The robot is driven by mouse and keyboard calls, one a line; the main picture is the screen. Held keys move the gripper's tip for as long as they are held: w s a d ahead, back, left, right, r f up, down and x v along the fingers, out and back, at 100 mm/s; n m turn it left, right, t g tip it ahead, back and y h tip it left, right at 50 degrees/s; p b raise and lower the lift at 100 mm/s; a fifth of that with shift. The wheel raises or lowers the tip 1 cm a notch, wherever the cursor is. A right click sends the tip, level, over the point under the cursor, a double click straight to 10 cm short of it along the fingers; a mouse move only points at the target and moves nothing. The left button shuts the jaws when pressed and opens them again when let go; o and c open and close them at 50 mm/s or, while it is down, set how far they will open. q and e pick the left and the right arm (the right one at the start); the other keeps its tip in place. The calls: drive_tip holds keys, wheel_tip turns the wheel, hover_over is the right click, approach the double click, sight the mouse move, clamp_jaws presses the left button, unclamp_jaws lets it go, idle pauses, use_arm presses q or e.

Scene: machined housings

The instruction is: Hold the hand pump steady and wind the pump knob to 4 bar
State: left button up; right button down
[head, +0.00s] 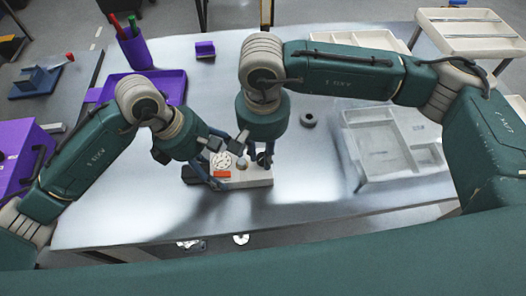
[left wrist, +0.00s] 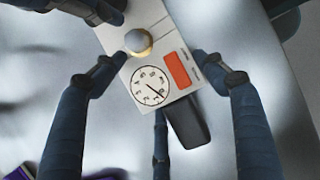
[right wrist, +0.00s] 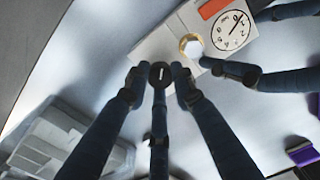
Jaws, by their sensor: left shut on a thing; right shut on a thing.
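The hand pump is a pale block (head: 257,178) on the table, with a round white gauge (left wrist: 151,86), an orange-red label (left wrist: 177,69) and a pale domed fitting with a brass-coloured base (left wrist: 138,41). A black part (left wrist: 187,122) sticks out at its gauge end. My left gripper (left wrist: 158,66) is shut across the pump body, with fingers on both sides. The black pump knob (right wrist: 159,75) carries a white mark and sits between the fingertips of my right gripper (right wrist: 159,80), which is shut on it.
A pale compartment tray (head: 391,145) lies to the right, with a dark ring (head: 307,120) left of it. A purple tray (head: 160,87), a purple pen cup (head: 135,50) and a small purple block (head: 205,49) stand behind. The table's front edge is close to the pump.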

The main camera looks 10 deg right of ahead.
sight(262, 159)
drive_tip(key=shift+s+a+m, duration=0.2)
drive_tip(key=shift+a+m, duration=0.05)
drive_tip(key=shift+m, duration=0.55)
drive_tip(key=c, duration=1.7)
unclamp_jaws()
drive_tip(key=shift+c, duration=0.2)
drive_tip(key=shift+d, duration=0.1)
wheel_tip(262, 159, up, 12)
